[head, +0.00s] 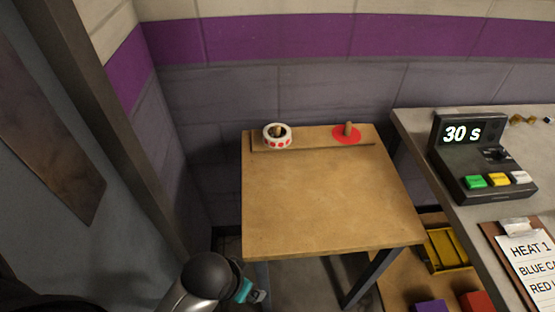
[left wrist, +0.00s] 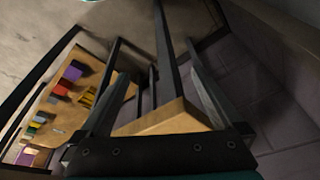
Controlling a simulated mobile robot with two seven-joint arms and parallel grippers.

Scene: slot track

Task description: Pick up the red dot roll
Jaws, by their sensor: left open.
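The red dot roll (head: 275,145), a white ring with red dots on its side, sits at the back left of the small wooden table (head: 325,205). A short wooden peg shows in its centre hole. My left gripper (head: 255,294) is low in front of the table's near left corner, well away from the roll. In the left wrist view my left gripper (left wrist: 158,100) is open, with nothing between its fingers; the roll does not show there. My right gripper is not in view.
A second peg (head: 348,128) stands on a red disc (head: 341,138) at the back right of the table. The table's front is clear. A grey counter (head: 420,130) with a timer (head: 474,158) and clipboard (head: 491,236) stands to the right. A wall is behind.

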